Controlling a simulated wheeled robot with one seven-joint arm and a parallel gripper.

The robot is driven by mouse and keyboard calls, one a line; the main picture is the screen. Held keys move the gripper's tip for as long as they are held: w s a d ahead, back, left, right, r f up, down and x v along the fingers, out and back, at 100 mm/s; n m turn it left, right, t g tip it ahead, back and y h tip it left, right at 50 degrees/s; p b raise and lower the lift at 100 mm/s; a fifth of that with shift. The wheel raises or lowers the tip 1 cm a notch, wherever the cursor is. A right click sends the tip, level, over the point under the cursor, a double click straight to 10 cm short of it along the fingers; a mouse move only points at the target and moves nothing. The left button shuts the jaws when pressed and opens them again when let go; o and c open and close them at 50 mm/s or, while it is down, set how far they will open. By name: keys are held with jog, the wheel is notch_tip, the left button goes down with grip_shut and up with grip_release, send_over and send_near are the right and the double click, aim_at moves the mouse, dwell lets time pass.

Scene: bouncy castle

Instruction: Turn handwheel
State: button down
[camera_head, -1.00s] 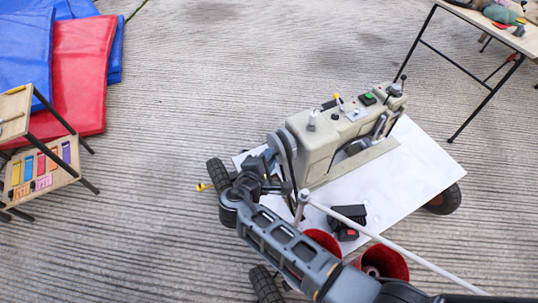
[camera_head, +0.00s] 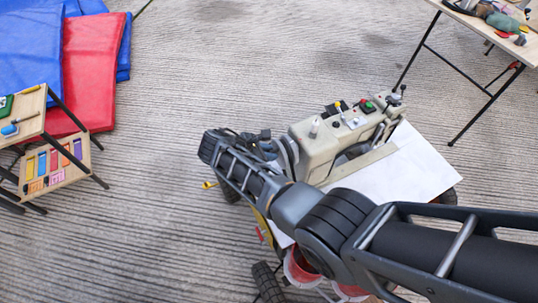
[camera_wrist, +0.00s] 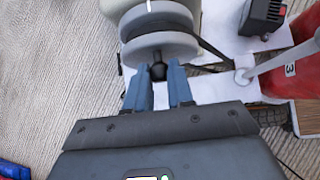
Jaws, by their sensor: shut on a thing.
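A beige sewing machine (camera_head: 322,138) sits on a white-topped wheeled cart (camera_head: 425,170). Its handwheel (camera_head: 288,152) is a grey disc at the machine's left end. In the wrist view the handwheel (camera_wrist: 160,46) shows as grey stacked discs at top centre, with a small dark knob (camera_wrist: 158,71) at its near side. The two blue-grey fingers of my gripper (camera_wrist: 160,82) are shut on this knob, one on each side. In the head view my arm covers much of the cart's near side, and the fingertips are hard to make out.
Red buckets (camera_head: 302,268) are at the cart's near side, partly behind my arm. A black box (camera_wrist: 264,14) and a pale rod (camera_wrist: 280,62) are right of the handwheel. Tables stand at left (camera_head: 30,118) and upper right (camera_head: 470,25). Bare concrete lies left of the cart.

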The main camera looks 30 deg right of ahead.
jog(key=shift+w+n+g+b, duration=0.3)
jog(key=shift+g+b, duration=0.1)
jog(key=shift+g, duration=0.1)
dwell(0.3)
jog(key=c, duration=1)
grip_release()
jog(key=v, duration=0.7)
jog(key=shift+w+a+r+p, duration=0.1)
jog(key=shift+a+r+p, duration=0.15)
jog(key=shift+a+p, duration=0.05)
jog(key=shift+a, duration=0.1)
